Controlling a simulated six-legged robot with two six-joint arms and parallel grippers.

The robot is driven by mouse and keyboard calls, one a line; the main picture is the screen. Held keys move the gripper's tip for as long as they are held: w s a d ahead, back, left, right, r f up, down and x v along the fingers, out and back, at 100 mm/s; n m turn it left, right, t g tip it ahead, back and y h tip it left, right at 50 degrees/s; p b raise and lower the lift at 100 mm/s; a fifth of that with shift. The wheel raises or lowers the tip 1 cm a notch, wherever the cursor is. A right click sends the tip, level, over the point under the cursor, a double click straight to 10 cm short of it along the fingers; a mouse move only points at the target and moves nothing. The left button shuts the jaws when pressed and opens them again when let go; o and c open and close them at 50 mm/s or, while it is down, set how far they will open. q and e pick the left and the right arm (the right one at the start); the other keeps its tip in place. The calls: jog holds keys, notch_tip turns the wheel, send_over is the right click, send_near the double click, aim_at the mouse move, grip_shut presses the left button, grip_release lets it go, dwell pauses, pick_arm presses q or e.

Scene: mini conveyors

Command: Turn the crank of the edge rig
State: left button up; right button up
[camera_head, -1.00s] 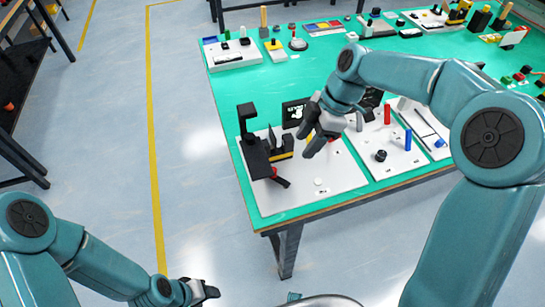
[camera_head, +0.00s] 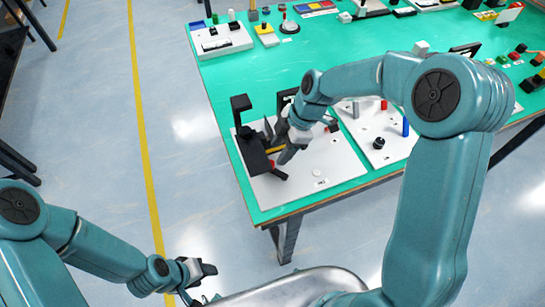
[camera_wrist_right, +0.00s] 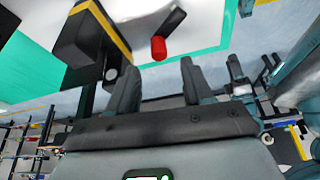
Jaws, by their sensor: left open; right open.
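The edge rig (camera_head: 256,152), a black mini conveyor with a yellow-striped part, stands on a white plate (camera_head: 322,172) at the table's near left corner. Its crank has a red handle (camera_head: 277,175), low on the rig's near right side. In the right wrist view the red handle (camera_wrist_right: 158,48) sits at the end of a dark crank arm (camera_wrist_right: 173,22). My right gripper (camera_head: 284,154) is open beside the rig, just above the handle in the head view. In its wrist view the fingers (camera_wrist_right: 158,85) are apart, with the handle beyond them. My left gripper (camera_head: 200,272) is open and empty, off the table.
A second white plate (camera_head: 372,148) with a black knob (camera_head: 379,143) and a blue post (camera_head: 405,126) lies to the right. A white board (camera_head: 220,40) stands at the back left. The green table (camera_head: 250,80) is clear between them.

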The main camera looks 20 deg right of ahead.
aim_at(273, 161)
jog(key=x, duration=0.5)
jog(key=shift+w+a+f+p, duration=0.1)
jog(key=shift+w+f+p, duration=0.05)
jog(key=shift+f+p, duration=0.15)
jog(key=shift+a, duration=0.15)
jog(key=shift+f, duration=0.1)
jog(key=c, duration=0.4)
grip_shut()
jog(key=shift+w+f+m+b, duration=0.1)
jog(key=shift+f+m+b, duration=0.25)
jog(key=shift+b, duration=0.45)
jog(key=shift+d+r+m+t, duration=0.15)
jog(key=shift+d+m+t, duration=0.15)
jog(key=shift+m, duration=0.05)
jog(key=shift+r, duration=0.2)
